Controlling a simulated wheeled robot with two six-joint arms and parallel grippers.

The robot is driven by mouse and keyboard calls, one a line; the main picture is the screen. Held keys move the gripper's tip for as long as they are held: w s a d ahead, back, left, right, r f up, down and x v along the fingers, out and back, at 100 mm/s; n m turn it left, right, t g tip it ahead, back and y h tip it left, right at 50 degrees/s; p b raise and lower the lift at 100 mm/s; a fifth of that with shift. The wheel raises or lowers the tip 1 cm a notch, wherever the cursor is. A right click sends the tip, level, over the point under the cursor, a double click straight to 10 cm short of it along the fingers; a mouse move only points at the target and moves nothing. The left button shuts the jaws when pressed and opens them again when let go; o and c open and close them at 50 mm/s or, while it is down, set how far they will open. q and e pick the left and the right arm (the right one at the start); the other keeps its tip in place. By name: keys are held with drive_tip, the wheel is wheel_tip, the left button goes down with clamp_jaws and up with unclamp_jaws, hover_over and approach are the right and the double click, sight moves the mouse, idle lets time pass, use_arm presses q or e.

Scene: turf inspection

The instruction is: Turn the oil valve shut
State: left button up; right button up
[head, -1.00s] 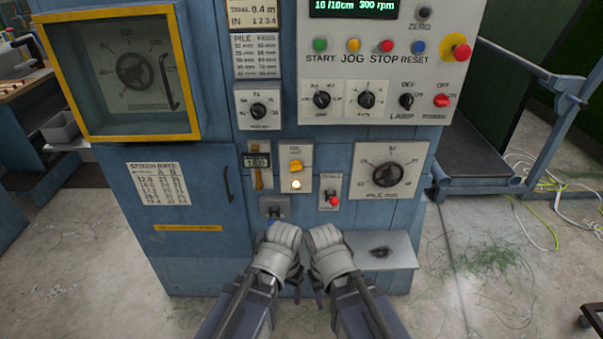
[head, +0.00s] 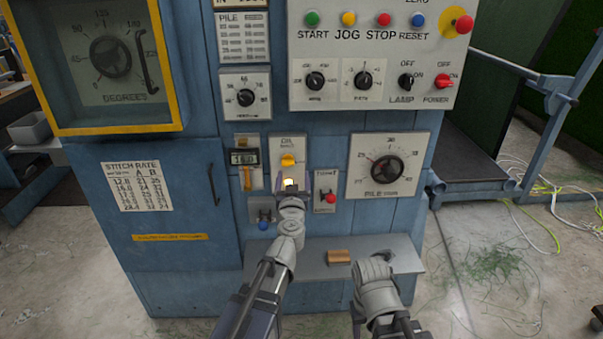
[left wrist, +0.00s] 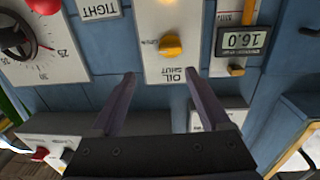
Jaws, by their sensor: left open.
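The oil valve is a yellow knob (head: 288,160) on a pale plate marked OIL, with a glowing lamp (head: 291,183) below it. In the left wrist view, which is upside down, the knob (left wrist: 170,45) sits near the word SHUT. My left gripper (head: 289,190) is raised in front of the plate's lower part, partly covering it. In the left wrist view the left gripper (left wrist: 162,80) is open and empty, its fingers on either side of the plate and short of the knob. My right gripper (head: 375,272) is low by the ledge; its fingers are not clear.
A grey ledge (head: 300,262) below holds a brown block (head: 339,257). A red-knobbed switch (head: 327,195), a counter with a yellow lever (head: 244,160) and a blue-tipped switch (head: 264,218) flank the valve. The pile dial (head: 387,167) is to the right.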

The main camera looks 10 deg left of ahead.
sight(288, 164)
use_arm(q)
drive_tip(key=shift+n+y, duration=0.4)
drive_tip(key=shift+y, duration=0.2)
drive_tip(key=shift+a+f+x, duration=0.15)
drive_tip(key=shift+a+x, duration=0.05)
drive_tip(key=shift+x, duration=1.15)
drive_tip(key=shift+a+f+x, duration=0.15)
drive_tip(key=shift+a+x, duration=0.05)
drive_tip(key=shift+x, duration=1.2)
drive_tip(key=shift+a+f+x, duration=0.15)
drive_tip(key=shift+a+x, duration=0.05)
drive_tip(key=shift+x, duration=1.15)
drive_tip(key=shift+s, duration=0.2)
clamp_jaws()
